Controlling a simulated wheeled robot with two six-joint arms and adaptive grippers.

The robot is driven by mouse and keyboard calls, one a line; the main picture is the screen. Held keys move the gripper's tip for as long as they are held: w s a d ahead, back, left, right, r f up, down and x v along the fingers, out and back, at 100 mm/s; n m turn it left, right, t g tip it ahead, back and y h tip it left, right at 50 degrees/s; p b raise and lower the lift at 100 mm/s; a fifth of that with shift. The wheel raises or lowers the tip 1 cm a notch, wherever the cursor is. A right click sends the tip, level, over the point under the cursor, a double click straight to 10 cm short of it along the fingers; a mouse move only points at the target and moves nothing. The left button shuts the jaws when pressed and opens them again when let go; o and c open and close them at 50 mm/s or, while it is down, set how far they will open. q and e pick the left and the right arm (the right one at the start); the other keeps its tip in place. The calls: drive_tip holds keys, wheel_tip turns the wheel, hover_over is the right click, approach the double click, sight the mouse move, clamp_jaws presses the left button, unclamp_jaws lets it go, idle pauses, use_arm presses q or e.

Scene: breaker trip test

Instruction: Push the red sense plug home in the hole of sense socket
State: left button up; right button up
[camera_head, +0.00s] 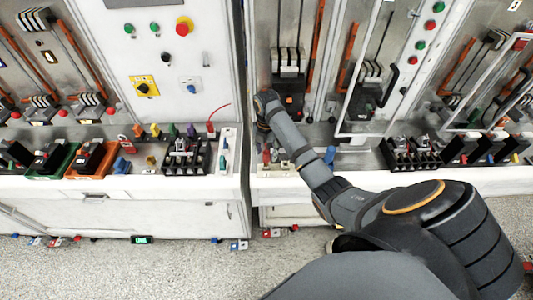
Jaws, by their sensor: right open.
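A small red plug (210,127) with a thin red lead stands at the right end of the left bench's top, and it looks like the sense plug. A narrow white strip (225,150) with small coloured parts lies just right of it. I cannot tell which hole is the sense socket, or whether the plug sits in one. My right arm reaches up from the lower right. My right gripper (264,127) is open by the front of the middle cabinet, to the right of the red plug and apart from it. Its fingers are small and partly hidden. My left gripper is out of view.
A black block (187,157) stands left of the plug. A blue knob (330,155) and black breaker units (411,153) are on the right bench. A framed door (349,100) stands open there. Several small coloured items lie on the floor.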

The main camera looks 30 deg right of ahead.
sight(268, 151)
wheel_tip(268, 151, up, 6)
drive_tip(key=shift+r, duration=0.2)
idle(0.3)
drive_tip(key=shift+d+m, duration=0.15)
drive_tip(key=shift+m, duration=0.15)
drive_tip(key=c, duration=0.4)
drive_tip(key=shift+s+d+m, duration=0.1)
drive_tip(key=shift+d+m, duration=0.05)
drive_tip(key=shift+m, duration=0.45)
drive_tip(key=shift+c, duration=1.3)
drive_tip(key=m, duration=0.2)
drive_tip(key=d+m+t, duration=0.1)
drive_tip(key=m, duration=0.2)
drive_tip(key=shift+s+r, duration=0.1)
drive_tip(key=shift+s, duration=0.1)
clamp_jaws()
drive_tip(key=shift+s+a+f+m+t+y, duration=0.1)
drive_tip(key=shift+a+f+m+t+y, duration=0.4)
drive_tip(key=shift+m, duration=1.6)
drive_tip(key=shift+d+f+m+t+h, duration=0.2)
drive_tip(key=shift+f+m, duration=0.55)
drive_tip(key=shift+m, duration=1.35)
drive_tip(key=shift+s+a+f+m+t+y, duration=0.1)
drive_tip(key=shift+a+f+m+t+y, duration=0.4)
drive_tip(key=shift+m, duration=1.6)
